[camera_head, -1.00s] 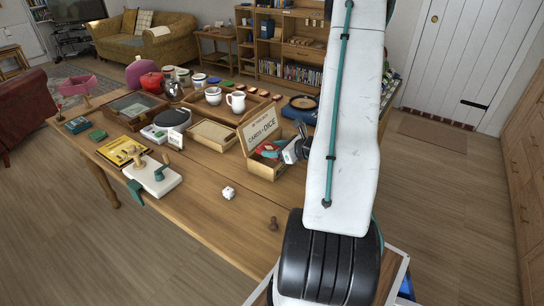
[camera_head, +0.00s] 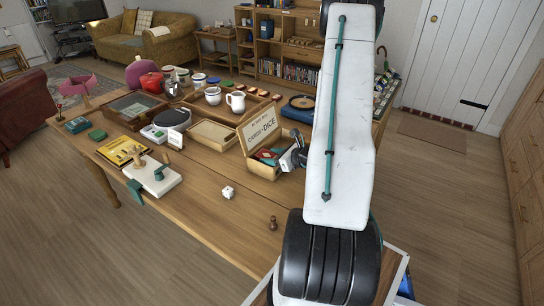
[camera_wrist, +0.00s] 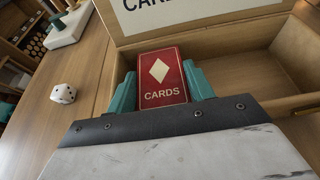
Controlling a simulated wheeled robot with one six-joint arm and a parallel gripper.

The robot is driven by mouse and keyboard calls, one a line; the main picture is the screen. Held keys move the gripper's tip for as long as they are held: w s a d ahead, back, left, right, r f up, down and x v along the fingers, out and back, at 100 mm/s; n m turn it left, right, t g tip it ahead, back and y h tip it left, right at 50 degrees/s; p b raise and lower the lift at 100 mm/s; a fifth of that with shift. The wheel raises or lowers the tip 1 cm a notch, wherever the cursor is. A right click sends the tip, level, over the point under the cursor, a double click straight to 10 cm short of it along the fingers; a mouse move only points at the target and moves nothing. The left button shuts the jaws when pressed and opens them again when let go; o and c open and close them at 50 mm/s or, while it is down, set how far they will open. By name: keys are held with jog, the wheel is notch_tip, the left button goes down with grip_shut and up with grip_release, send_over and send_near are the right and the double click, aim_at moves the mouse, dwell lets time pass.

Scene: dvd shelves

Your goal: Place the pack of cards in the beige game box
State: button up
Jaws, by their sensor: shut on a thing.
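The pack of cards (camera_wrist: 162,70) is red with a white diamond and the word CARDS. My gripper (camera_wrist: 161,80) is shut on it, a teal finger on each side. The beige game box (camera_head: 259,170) stands on the table with its labelled "CARDS & DICE" lid (camera_head: 260,128) raised. In the wrist view the pack is at the left part of the open box (camera_wrist: 286,103), in front of the lid; the right part looks empty. The pack's lower end is hidden by my gripper, so I cannot tell whether it touches the box floor.
A white die (camera_head: 228,192) and a brown pawn (camera_head: 273,223) stand on the table in front of the box. An open tray (camera_head: 213,135) is left of the box. A blue case with a round pan (camera_head: 301,104) is behind it. The table's front middle is mostly clear.

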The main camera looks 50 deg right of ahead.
jog(key=o, duration=0.7)
jog(key=shift+s+a+f, duration=0.15)
jog(key=shift+f, duration=0.35)
jog(key=shift+r, duration=0.45)
jog(key=r+v, duration=0.1)
jog(key=v, duration=1.1)
jog(key=w+a+r+n+g+y, duration=0.35)
jog(key=a+r+n, duration=0.45)
jog(key=a, duration=0.4)
jog(key=w+a+r+n+g+y, duration=0.4)
jog(key=a+r+n, duration=0.4)
jog(key=a, duration=0.4)
jog(key=shift+s+a+r+n+g+h, duration=0.8)
jog(key=shift+s+a+r+n+h, duration=0.9)
jog(key=shift+s+n, duration=1.15)
jog(key=shift+s+a+r+n+g+h, duration=1)
jog(key=shift+s+a+n, duration=1.15)
jog(key=shift+n, duration=1.35)
jog(key=shift+s+a+r+n+g+h, duration=0.55)
jog(key=shift+s+a+r+n+h, duration=1.25)
jog(key=shift+s+n, duration=1.05)
